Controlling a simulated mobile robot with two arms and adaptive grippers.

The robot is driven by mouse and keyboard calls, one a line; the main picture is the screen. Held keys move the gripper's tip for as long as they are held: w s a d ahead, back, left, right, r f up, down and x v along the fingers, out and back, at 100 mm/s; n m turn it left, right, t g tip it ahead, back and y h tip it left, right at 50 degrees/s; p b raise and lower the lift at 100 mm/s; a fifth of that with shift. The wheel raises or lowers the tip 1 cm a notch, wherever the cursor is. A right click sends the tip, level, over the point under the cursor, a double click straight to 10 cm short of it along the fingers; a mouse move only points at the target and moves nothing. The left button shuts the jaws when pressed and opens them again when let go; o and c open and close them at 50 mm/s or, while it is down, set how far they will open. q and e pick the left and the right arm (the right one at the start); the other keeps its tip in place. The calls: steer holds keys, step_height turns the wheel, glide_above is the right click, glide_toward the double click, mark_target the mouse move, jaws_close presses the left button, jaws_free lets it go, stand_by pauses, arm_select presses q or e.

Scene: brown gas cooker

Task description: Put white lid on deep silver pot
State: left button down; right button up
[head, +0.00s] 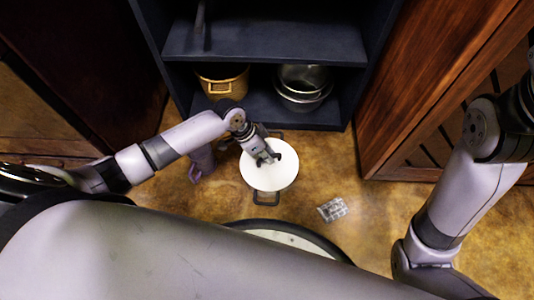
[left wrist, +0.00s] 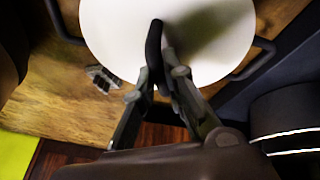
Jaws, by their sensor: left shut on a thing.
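The white lid (head: 282,182) is a round disc near the middle of the head view. It also fills the top of the left wrist view (left wrist: 225,35). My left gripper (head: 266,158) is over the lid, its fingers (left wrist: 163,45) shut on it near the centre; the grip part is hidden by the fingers. A pot with dark loop handles (head: 266,198) is directly below the lid. Its body is hidden, so I cannot tell whether the lid touches its rim. The right gripper is out of view.
A dark open shelf (head: 265,40) stands behind, with an orange pot (head: 222,82) and silver bowls or pots (head: 303,88) on its lower level. A small silvery item (head: 332,209) lies on the brown floor. A wooden cabinet (head: 430,80) stands at right.

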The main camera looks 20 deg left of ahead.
arm_select(q)
steer(key=c, duration=1.6)
jaws_free()
steer(key=shift+o, duration=0.2)
steer(key=shift+a+r, duration=0.1)
steer(key=shift+r, duration=0.1)
steer(key=v, duration=1.1)
steer(key=shift+r, duration=0.3)
